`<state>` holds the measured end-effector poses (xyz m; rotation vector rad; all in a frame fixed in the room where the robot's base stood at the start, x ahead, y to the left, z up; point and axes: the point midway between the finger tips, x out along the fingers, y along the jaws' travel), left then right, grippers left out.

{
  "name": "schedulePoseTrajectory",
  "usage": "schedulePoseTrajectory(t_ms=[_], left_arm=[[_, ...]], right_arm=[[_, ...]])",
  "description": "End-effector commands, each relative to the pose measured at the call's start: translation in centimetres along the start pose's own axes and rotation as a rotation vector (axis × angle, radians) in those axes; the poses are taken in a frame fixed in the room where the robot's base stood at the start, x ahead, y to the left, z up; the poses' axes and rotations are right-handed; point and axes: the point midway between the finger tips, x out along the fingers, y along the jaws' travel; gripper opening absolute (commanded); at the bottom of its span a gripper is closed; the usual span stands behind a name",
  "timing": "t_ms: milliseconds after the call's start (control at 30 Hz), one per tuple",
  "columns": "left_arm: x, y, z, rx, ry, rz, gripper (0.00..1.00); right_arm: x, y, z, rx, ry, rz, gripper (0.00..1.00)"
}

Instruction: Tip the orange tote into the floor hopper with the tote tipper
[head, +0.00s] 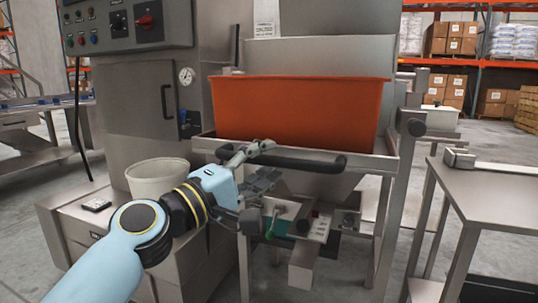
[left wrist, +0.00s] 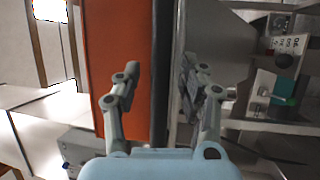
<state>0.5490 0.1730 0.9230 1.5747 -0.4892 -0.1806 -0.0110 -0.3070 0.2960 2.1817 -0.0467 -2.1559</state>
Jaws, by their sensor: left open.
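The orange tote (head: 300,112) sits upright in the steel cradle of the tote tipper (head: 390,168). Its inside is hidden. A black handle bar (head: 318,161) runs along the front of the cradle below the tote. My left gripper (head: 262,165) is open at the left part of this bar. In the left wrist view the bar (left wrist: 160,40) passes between the open fingers (left wrist: 160,75), with a gap on both sides. The tote wall (left wrist: 112,35) is left of the bar there. I cannot make out the floor hopper for certain. My right gripper is not in view.
A small control box (head: 315,226) with a red button sits below the bar, near a green part (head: 272,226). A white bucket (head: 158,178) stands at left below a control panel (head: 125,25). A steel table (head: 490,190) stands at right, with floor between.

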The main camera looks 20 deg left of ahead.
Motion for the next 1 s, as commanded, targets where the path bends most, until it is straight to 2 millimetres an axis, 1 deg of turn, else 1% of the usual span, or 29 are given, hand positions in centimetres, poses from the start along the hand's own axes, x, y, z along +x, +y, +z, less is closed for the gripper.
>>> schedulePoseTrajectory(t_ms=[33, 133, 433, 700, 767, 1000], left_arm=[[0.59, 0.08, -0.01, -0.001, 0.001, 0.002, 0.42], [1.22, -0.02, 0.01, -0.001, 0.0, 0.0, 0.42], [1.43, -0.08, 0.04, 0.0, 0.0, -0.001, 0.42], [1.41, -0.08, 0.03, 0.0, 0.0, -0.001, 0.07], [1.41, -0.08, 0.03, 0.0, 0.0, -0.001, 0.0], [1.41, -0.06, 0.03, -0.001, 0.0, -0.001, 0.0]], right_arm=[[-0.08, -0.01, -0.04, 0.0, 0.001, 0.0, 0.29], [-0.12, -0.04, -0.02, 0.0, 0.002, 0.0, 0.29], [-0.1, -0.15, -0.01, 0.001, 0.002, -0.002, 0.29], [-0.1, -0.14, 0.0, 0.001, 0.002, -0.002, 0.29], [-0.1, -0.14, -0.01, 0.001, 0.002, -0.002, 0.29], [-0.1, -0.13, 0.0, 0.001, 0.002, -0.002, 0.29]])
